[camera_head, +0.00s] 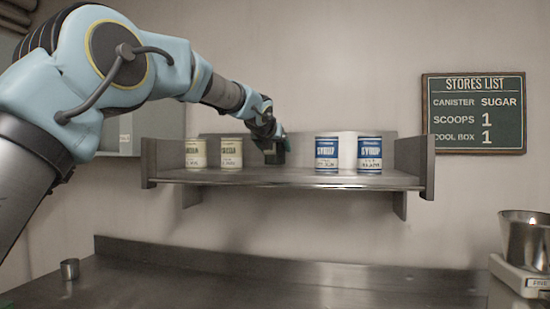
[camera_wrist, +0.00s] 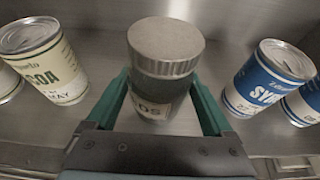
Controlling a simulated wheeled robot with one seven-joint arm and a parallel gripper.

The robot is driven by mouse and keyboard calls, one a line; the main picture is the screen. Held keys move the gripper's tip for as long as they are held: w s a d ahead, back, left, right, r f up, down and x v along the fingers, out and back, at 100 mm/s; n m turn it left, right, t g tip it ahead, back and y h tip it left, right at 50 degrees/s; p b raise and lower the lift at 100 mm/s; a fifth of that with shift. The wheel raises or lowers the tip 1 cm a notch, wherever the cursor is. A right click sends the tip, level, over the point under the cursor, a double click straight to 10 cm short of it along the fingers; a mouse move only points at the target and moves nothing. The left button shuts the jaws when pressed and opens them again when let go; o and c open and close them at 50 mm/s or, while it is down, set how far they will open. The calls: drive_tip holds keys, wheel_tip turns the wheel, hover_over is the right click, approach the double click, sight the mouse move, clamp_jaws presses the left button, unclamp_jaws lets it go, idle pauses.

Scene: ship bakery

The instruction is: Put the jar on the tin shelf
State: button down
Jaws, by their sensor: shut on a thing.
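The jar (camera_wrist: 166,50) has a ribbed grey metal lid and a dark body with a light label, partly readable. My gripper (camera_wrist: 165,105) has its green fingers on both sides of the jar and is shut on it. In the head view my gripper (camera_head: 275,152) is at the middle of the tin shelf (camera_head: 290,182), between two pairs of tins. The jar is mostly hidden there behind my gripper. I cannot tell whether its base touches the shelf.
Two cream cocoa tins (camera_head: 231,153) stand left of my gripper, and two blue syrup tins (camera_head: 327,154) stand right. Upright end plates (camera_head: 414,166) close the shelf. Below is a metal counter (camera_head: 300,292) with a small cup (camera_head: 70,269). A scale with a metal pan (camera_head: 524,245) is at right.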

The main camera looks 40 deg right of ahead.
drive_tip(key=shift+f, duration=1.2)
unclamp_jaws()
drive_tip(key=shift+f, duration=0.1)
drive_tip(key=shift+a, duration=0.1)
drive_tip(key=b+v, duration=0.3)
drive_tip(key=v, duration=0.9)
drive_tip(key=shift+b, duration=0.3)
